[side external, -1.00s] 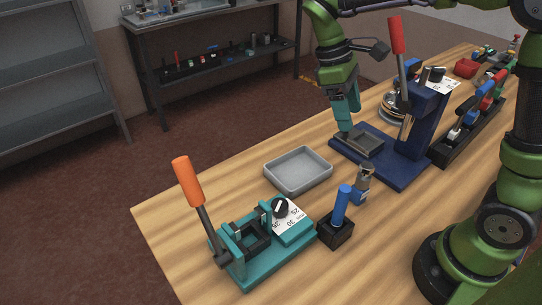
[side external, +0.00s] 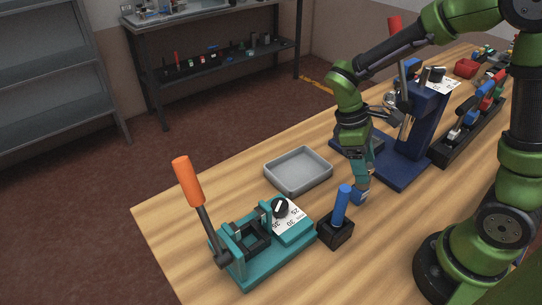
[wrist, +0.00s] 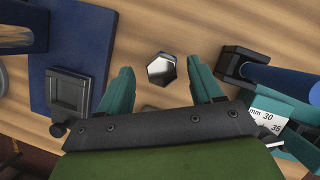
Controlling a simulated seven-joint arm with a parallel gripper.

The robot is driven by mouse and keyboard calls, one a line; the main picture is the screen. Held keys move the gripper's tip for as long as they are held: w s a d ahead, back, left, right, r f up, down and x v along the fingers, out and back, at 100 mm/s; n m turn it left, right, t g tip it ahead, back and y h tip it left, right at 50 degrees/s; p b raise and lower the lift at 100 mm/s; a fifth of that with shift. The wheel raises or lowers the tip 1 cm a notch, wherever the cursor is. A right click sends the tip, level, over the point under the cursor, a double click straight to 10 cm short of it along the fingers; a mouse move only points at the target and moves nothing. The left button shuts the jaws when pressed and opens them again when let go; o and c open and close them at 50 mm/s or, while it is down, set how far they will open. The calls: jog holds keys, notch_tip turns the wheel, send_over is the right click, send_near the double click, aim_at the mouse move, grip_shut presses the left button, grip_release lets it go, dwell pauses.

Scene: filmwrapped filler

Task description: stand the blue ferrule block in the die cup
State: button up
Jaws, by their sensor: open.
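The small blue block (side external: 359,197) stands upright on the table between the grey tray and the navy press. Its upper part is hidden by my gripper in the side view. In the wrist view its shiny hexagonal metal top (wrist: 162,69) shows between my fingertips. My gripper (side external: 362,181) points down over it with teal fingers. The fingers (wrist: 162,76) are apart with nothing gripped. I cannot tell how far down beside the block they reach. A dark square fixture (wrist: 70,93) with a recessed face sits on the navy press base; I cannot tell whether it is the die cup.
The navy press (side external: 418,130) stands behind the gripper. A grey tray (side external: 298,187) lies left. A black holder (side external: 336,235) with a blue rod (side external: 342,205) is close in front. A teal lever press (side external: 262,262) stands front left. Bare wood (side external: 165,212) lies at left.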

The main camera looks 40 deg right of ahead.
aim_at(361, 188)
jog(key=x, duration=0.3)
jog(key=shift+s+a+f, duration=0.1)
jog(key=shift+s+f, duration=0.15)
grip_shut()
